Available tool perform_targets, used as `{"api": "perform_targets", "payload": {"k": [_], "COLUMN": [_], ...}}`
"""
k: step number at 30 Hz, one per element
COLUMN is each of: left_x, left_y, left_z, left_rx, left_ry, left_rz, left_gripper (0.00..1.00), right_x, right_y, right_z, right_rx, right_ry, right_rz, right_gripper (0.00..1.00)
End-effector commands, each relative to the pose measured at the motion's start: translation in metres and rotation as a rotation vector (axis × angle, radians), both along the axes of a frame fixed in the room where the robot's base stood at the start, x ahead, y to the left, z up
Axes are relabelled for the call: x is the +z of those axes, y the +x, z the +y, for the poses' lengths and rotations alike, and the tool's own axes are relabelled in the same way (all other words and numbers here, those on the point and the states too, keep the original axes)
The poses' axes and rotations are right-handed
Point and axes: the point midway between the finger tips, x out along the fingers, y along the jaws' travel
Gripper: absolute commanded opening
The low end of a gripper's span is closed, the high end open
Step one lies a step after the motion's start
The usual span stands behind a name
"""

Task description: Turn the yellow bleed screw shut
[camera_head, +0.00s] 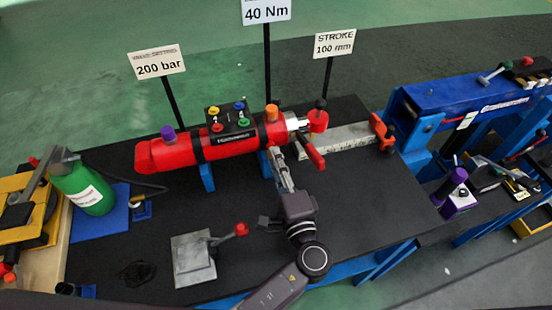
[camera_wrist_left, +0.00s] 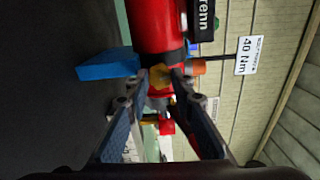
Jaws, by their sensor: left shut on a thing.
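The red cylinder (camera_head: 235,143) lies across blue supports on the black table. In the left wrist view its red body (camera_wrist_left: 157,25) fills the top. My left gripper (camera_head: 275,154) reaches up to the cylinder's near side, close to its right end. In the left wrist view the yellow bleed screw (camera_wrist_left: 160,80) sits between the fingertips, which are shut on it. In the head view the gripper hides this screw. My right gripper is not in view.
A black block with coloured caps (camera_head: 228,122) tops the cylinder. A red-handled lever (camera_head: 314,156) stands just right of my gripper. A grey plate with a red-knobbed lever (camera_head: 194,262) lies at the front. A green bottle (camera_head: 84,187) stands left. The table's front right is clear.

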Motion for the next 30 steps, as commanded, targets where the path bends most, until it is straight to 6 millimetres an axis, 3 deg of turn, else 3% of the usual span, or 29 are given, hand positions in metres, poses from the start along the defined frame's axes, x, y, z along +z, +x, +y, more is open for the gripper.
{"api": "perform_targets", "payload": {"k": [12, 29, 30], "left_x": [0.0000, -0.0010, -0.0011], "left_y": [-0.0003, -0.0004, -0.0005], "left_z": [-0.0014, -0.0016, -0.0016], "left_rx": [-0.004, -0.004, -0.004], "left_ry": [0.184, 0.211, 0.211], "left_rz": [0.060, 0.070, 0.070], "left_gripper": [0.00, 0.00, 0.25], "right_x": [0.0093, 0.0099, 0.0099], "right_y": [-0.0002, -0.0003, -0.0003], "right_z": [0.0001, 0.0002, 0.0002], "right_rx": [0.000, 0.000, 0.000], "right_ry": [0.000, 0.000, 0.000], "right_rz": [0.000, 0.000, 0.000], "right_gripper": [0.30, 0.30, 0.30]}}
